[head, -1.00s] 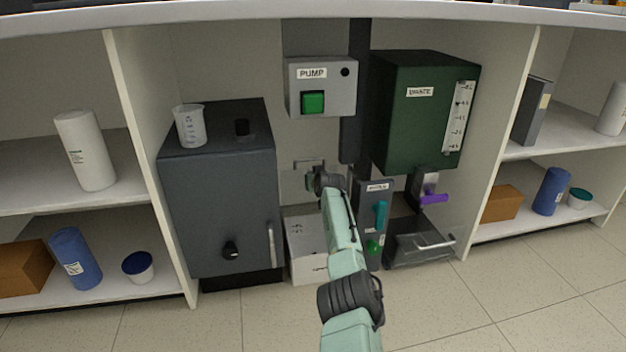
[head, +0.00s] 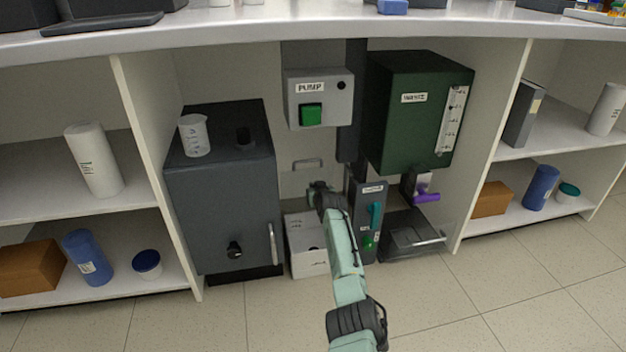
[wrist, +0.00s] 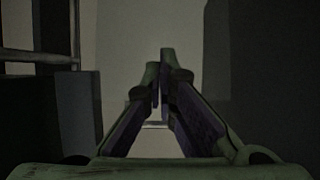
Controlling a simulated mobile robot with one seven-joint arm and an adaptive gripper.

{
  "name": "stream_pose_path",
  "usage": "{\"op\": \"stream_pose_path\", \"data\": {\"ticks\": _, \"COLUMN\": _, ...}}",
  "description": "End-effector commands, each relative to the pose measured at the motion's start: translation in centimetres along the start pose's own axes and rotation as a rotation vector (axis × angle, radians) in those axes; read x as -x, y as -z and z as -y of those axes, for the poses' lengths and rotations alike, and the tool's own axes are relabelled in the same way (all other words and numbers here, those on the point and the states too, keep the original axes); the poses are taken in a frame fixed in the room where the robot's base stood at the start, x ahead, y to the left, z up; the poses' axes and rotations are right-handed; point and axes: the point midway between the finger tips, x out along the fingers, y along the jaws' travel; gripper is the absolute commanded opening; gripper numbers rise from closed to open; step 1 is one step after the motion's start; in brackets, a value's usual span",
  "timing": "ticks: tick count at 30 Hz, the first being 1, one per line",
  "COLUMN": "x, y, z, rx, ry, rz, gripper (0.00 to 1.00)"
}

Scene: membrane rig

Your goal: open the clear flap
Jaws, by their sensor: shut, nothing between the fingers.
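The clear flap (head: 294,185) is a faint, see-through panel low on the back wall, below the pump box, with a grey bar handle (head: 307,162) along its top. It looks upright, but its edges are hard to make out. My gripper (head: 315,188) is in front of its right part, below the handle, and hides some of it. In the wrist view, the gripper (wrist: 160,80) is shut and empty, pointing at a pale surface. A thin light bar (wrist: 154,126) crosses behind the fingers; I cannot tell what it is. Contact with the flap cannot be told.
A dark cabinet (head: 222,205) stands left, a white box (head: 305,245) below the flap. A grey valve panel (head: 366,235) is close on the right. The green waste tank (head: 415,125) hangs right, above a low tray with a clear-looking cover (head: 415,240).

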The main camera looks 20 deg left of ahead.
Motion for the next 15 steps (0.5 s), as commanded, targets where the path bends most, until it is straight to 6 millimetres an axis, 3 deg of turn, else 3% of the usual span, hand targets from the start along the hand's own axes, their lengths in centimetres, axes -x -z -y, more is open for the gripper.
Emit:
{"op": "stream_pose_path", "data": {"ticks": 11, "x": 1.5, "y": -0.9, "z": 0.0, "rx": 0.000, "ry": -0.001, "rz": 0.000, "gripper": 0.00}}
{"op": "stream_pose_path", "data": {"ticks": 15, "x": 3.0, "y": -1.2, "z": 0.0, "rx": -0.002, "ry": 0.000, "rz": 0.001, "gripper": 0.00}}
